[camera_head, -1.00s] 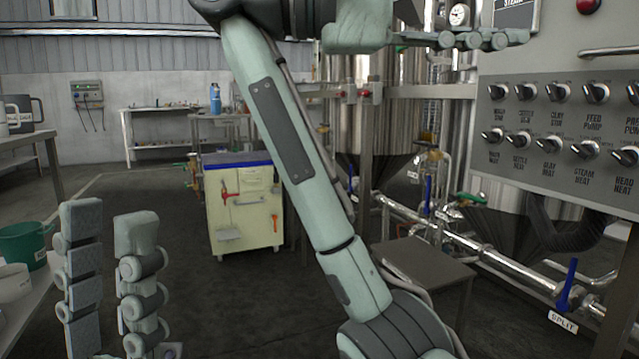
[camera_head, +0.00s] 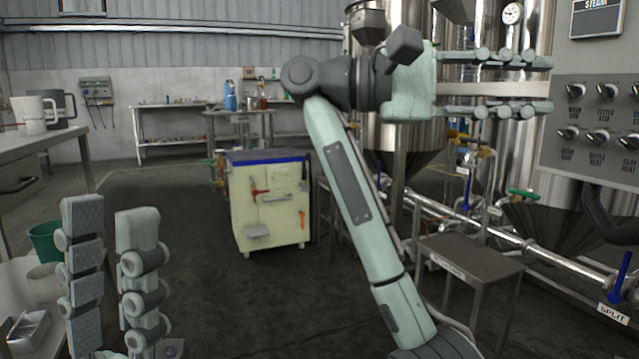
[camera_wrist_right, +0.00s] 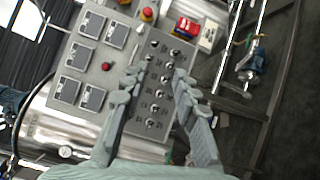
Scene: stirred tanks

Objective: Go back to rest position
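My left gripper (camera_head: 112,225) stands upright at the lower left of the head view, its two fingers apart with nothing between them. My right arm rises from the bottom of the head view, and my right gripper (camera_head: 549,85) points to the right at the top. Its fingers are parallel, apart and empty. In the right wrist view, the right gripper (camera_wrist_right: 161,66) also shows open fingers, with a control panel (camera_wrist_right: 152,92) full of knobs beyond them. The fingers do not visibly hold or touch anything.
The knob panel (camera_head: 600,130) is at the right, near steel tanks (camera_head: 400,145) and pipes. A grey side table (camera_head: 470,258) stands below them. A cream cabinet (camera_head: 268,210) stands mid-floor. A bench with mugs (camera_head: 35,115) is at the left. The floor between is clear.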

